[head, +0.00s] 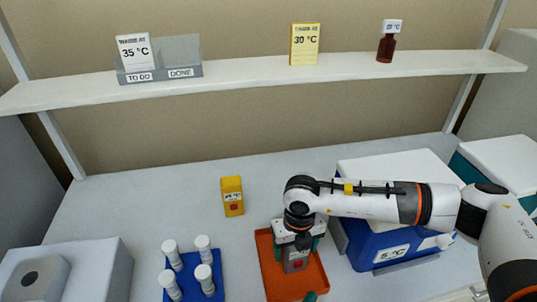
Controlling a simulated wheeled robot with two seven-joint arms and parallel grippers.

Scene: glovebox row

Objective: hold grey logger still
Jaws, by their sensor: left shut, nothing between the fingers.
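The grey logger (295,262), a small grey box with a red spot on its face, is in the orange tray (268,277) at the bottom centre. My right gripper (298,248) comes down over it from above, with teal fingers at its left and right sides. The gripper hides the logger's upper part, and I cannot tell whether the fingers touch it. My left gripper (310,297) shows only as a small teal tip at the bottom edge, low in the tray area, just below the logger. It is shut and empty.
A yellow logger (232,196) reading 25 °C stands behind the tray. A blue rack (189,276) with white-capped vials is to the left. A blue 5 °C box (390,252) stands right, under my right arm. The shelf (250,73) holds cards and a brown bottle (386,48).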

